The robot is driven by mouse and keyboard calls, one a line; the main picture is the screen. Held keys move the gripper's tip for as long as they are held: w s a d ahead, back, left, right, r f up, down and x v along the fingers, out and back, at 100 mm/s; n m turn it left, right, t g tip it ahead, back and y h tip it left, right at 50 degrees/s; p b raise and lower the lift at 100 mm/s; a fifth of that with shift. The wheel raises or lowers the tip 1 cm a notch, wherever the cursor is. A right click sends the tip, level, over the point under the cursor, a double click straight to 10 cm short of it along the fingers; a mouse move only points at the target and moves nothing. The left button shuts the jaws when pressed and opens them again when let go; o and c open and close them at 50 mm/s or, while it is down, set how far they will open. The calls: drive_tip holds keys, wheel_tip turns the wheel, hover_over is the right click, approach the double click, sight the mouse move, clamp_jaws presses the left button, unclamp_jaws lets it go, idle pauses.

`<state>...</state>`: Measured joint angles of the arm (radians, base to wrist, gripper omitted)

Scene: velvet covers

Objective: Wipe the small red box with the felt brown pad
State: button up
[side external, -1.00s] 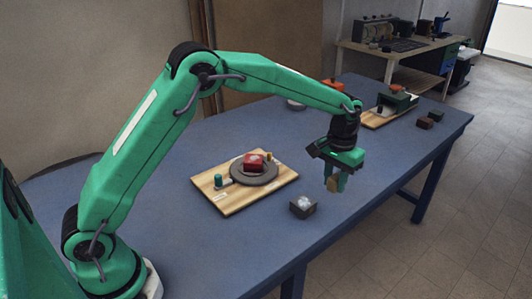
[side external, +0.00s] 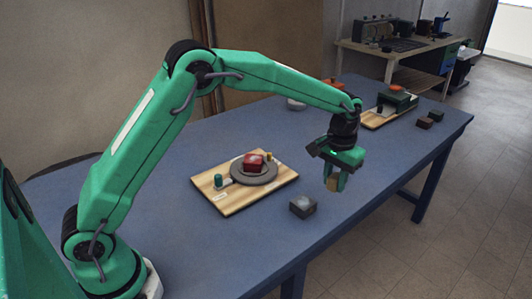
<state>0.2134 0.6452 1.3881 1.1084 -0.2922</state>
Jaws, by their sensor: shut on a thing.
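The small red box (side external: 253,161) sits on a round dark grey disc (side external: 262,177) on a wooden board (side external: 232,205). A pale patch shows on its top. My gripper (side external: 335,181) is to the right of the board, above the blue table. It is shut on a small brown pad (side external: 332,185), which hangs between the fingertips, apart from the red box. The pad's lower face is hidden.
A dark block (side external: 303,207) with a pale top lies near the table's front edge, below my gripper. A second wooden board (side external: 374,121) with a dark green object (side external: 397,100) is farther back, beside two dark blocks (side external: 424,122).

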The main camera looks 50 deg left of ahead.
drive_tip(key=s+a+r+n, duration=0.1)
drive_tip(key=s+a+n, duration=0.1)
drive_tip(key=a, duration=0.6)
drive_tip(key=s+a+r+n, duration=0.1)
drive_tip(key=a+n, duration=0.3)
drive_tip(key=a, duration=0.5)
drive_tip(key=s+a+r+n, duration=0.2)
drive_tip(key=s+a, duration=0.2)
drive_tip(key=a, duration=0.5)
drive_tip(key=shift+a+n, duration=0.15)
drive_tip(key=shift+n, duration=0.25)
